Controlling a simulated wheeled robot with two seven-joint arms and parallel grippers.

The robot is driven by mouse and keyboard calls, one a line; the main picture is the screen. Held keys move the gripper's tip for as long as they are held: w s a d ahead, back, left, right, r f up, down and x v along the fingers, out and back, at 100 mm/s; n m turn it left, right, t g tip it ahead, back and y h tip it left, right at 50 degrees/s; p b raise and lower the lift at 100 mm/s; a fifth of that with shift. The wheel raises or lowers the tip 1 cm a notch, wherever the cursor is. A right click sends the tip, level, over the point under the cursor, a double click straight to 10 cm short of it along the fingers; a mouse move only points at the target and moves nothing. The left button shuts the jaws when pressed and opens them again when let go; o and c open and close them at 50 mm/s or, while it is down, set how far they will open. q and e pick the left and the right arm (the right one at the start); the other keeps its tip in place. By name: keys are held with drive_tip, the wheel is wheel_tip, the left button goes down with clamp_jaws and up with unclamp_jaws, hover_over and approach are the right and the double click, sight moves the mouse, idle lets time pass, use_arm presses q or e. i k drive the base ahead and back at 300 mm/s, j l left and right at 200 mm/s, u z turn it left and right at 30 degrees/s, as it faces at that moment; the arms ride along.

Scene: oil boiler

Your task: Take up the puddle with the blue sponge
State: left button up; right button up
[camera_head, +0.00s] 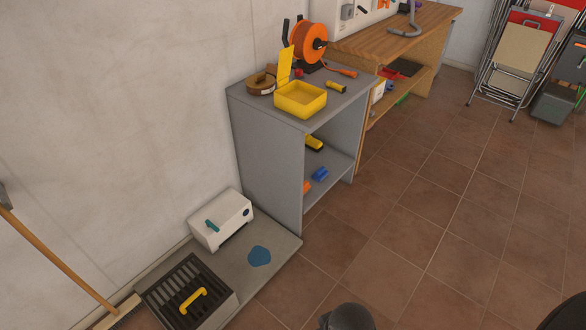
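A dark blue puddle (259,256) lies flat on the low grey slab (283,247) at the lower left, in front of a white box-shaped unit. A small blue object (319,174), seemingly the blue sponge, lies on the lower shelf inside the grey open-fronted cabinet (268,160). It is too small to make out its texture. An orange thing (306,187) is beside it on the left. Neither of my grippers can be made out; only dark rounded parts, likely mine, show at the bottom edge.
The white unit (220,220) with a teal handle and a dark grate (188,290) with a yellow handle stand on the slab. A yellow open box (301,100) and an orange cable reel (309,42) stand on the cabinet. A broom (62,267) leans at left. The tiled floor (430,200) is clear.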

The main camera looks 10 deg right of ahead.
sight(321, 173)
drive_tip(key=i+l+u, duration=0.1)
drive_tip(key=l, duration=0.25)
drive_tip(key=i+l+u, duration=0.1)
drive_tip(key=i+l, duration=0.15)
drive_tip(key=i+l+u, duration=0.1)
drive_tip(key=l, duration=0.35)
drive_tip(key=i+l+u, duration=0.1)
drive_tip(key=l, duration=0.3)
drive_tip(key=i+l+u, duration=0.1)
drive_tip(key=l, duration=0.25)
drive_tip(key=i+l+u, duration=0.1)
drive_tip(key=l, duration=0.3)
drive_tip(key=i+l, duration=0.1)
drive_tip(key=l, duration=0.25)
drive_tip(key=i+l, duration=0.15)
drive_tip(key=l, duration=0.2)
drive_tip(key=i+l, duration=0.1)
drive_tip(key=l, duration=0.25)
drive_tip(key=i+l, duration=0.1)
drive_tip(key=l, duration=0.25)
drive_tip(key=i+l, duration=0.1)
drive_tip(key=l, duration=0.25)
